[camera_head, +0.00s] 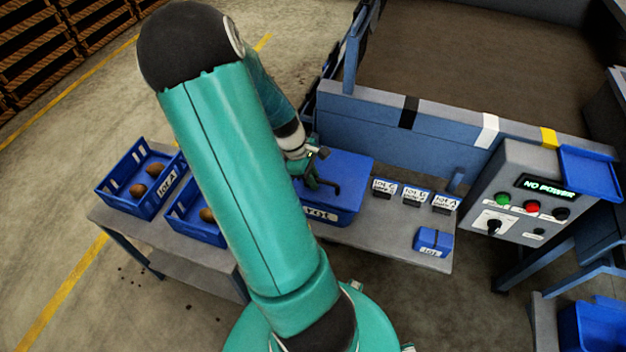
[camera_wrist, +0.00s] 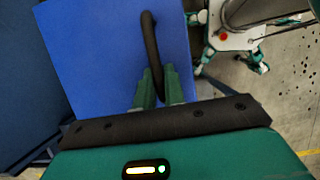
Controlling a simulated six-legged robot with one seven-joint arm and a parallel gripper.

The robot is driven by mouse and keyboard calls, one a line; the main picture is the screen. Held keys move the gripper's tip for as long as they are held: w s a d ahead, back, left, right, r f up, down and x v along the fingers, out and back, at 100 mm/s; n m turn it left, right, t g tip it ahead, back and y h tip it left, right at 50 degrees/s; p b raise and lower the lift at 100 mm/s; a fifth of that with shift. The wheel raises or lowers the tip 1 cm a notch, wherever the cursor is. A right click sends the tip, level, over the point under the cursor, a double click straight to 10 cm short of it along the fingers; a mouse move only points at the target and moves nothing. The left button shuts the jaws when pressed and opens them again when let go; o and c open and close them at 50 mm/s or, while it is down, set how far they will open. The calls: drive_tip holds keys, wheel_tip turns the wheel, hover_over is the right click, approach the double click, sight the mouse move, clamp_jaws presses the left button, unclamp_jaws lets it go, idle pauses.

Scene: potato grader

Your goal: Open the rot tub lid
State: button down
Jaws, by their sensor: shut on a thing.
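The rot tub (camera_head: 335,214) is a blue box with a white "rot" label on its front, standing on the grey bench. Its flat blue lid (camera_head: 345,168) lies over the top and looks shut. A dark bar handle (camera_wrist: 151,40) stands on the lid and shows in the wrist view. My gripper (camera_head: 318,180) is at the lid's left part, partly hidden by my arm. In the wrist view, the green fingers of my gripper (camera_wrist: 158,85) are shut on the handle, near its lower part. My arm hides the tub's left side in the head view.
Blue crates with potatoes (camera_head: 140,180) stand on the bench (camera_head: 388,240) to the left. Several small labelled cards (camera_head: 415,196) and a small blue box (camera_head: 432,241) lie to the right. A control panel (camera_head: 525,205) reading "NO POWER" stands further right. A blue-grey wall (camera_head: 400,130) rises behind the tub.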

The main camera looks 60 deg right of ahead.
sight(334, 99)
drive_tip(key=shift+w+d+r, duration=0.1)
drive_tip(key=shift+d+r, duration=0.2)
drive_tip(key=shift+r, duration=0.45)
drive_tip(key=shift+d+r, duration=0.3)
drive_tip(key=shift+r, duration=0.4)
drive_tip(key=shift+w+d+r, duration=0.1)
drive_tip(key=shift+d+r, duration=0.45)
drive_tip(key=shift+r, duration=0.25)
drive_tip(key=shift+w+d+r, duration=0.1)
drive_tip(key=shift+d+r, duration=0.4)
drive_tip(key=shift+r, duration=0.3)
drive_tip(key=d+r, duration=0.4)
drive_tip(key=d, duration=0.1)
drive_tip(key=shift+w+d+r, duration=0.25)
drive_tip(key=shift+w+r, duration=0.05)
drive_tip(key=shift+w, duration=0.15)
drive_tip(key=shift+w+d+r, duration=0.25)
drive_tip(key=shift+w+d, duration=0.05)
drive_tip(key=shift+d, duration=1.45)
drive_tip(key=shift+w+d+r, duration=0.25)
drive_tip(key=shift+w+d, duration=0.1)
drive_tip(key=shift+d, duration=1.35)
drive_tip(key=shift+w+d+r, duration=0.25)
drive_tip(key=shift+w+d, duration=0.05)
drive_tip(key=shift+d, duration=1.45)
